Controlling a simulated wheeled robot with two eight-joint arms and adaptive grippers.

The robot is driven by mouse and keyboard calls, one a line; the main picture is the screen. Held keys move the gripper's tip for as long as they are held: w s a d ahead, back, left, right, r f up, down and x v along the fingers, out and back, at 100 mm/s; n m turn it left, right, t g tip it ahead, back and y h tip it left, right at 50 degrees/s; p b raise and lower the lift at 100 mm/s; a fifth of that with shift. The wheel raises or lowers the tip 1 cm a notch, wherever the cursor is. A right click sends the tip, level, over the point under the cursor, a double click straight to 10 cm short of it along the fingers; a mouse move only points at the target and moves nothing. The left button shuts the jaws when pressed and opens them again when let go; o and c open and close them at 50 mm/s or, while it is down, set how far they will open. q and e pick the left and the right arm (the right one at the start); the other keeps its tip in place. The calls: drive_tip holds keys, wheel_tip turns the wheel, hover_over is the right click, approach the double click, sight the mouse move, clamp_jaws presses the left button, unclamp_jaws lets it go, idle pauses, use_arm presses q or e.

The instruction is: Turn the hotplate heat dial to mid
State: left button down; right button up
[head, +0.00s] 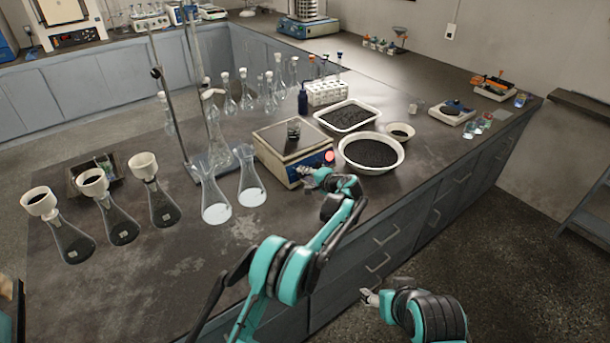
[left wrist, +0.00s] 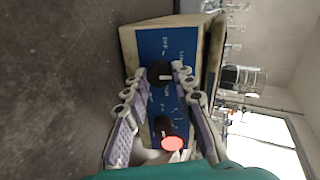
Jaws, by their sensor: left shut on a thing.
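The hotplate (head: 264,139) is a cream box with a dark top and a blue front panel, standing near the bench's front edge. A small dark-lidded glass vessel (head: 293,128) stands on it. In the left wrist view the blue panel (left wrist: 160,45) carries two black dials. My left gripper (head: 306,172) is at the panel's left part, its fingertips closed around one black dial (left wrist: 160,72) with a white mark. The other dial (left wrist: 164,126) sits beside a lit red lamp (left wrist: 172,144). The labels are too small to read. My right gripper (head: 370,297) is low in front of the cabinets, away from the hotplate.
A white bowl of dark grains (head: 371,153) and a similar tray (head: 345,116) stand right of the hotplate. Conical flasks (head: 251,190) and a metal stand (head: 203,160) are to the left. The bench front right of my left arm is clear.

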use_arm(q)
drive_tip(key=m, duration=0.4)
drive_tip(key=shift+m, duration=0.3)
idle(0.3)
drive_tip(key=c, duration=1.3)
unclamp_jaws()
drive_tip(key=shift+f, duration=0.1)
drive_tip(key=shift+o, duration=0.2)
drive_tip(key=shift+s+d, duration=0.1)
drive_tip(key=shift+d, duration=0.05)
drive_tip(key=v, duration=1.1)
drive_tip(key=shift+s+d, duration=0.25)
drive_tip(key=shift+r, duration=0.25)
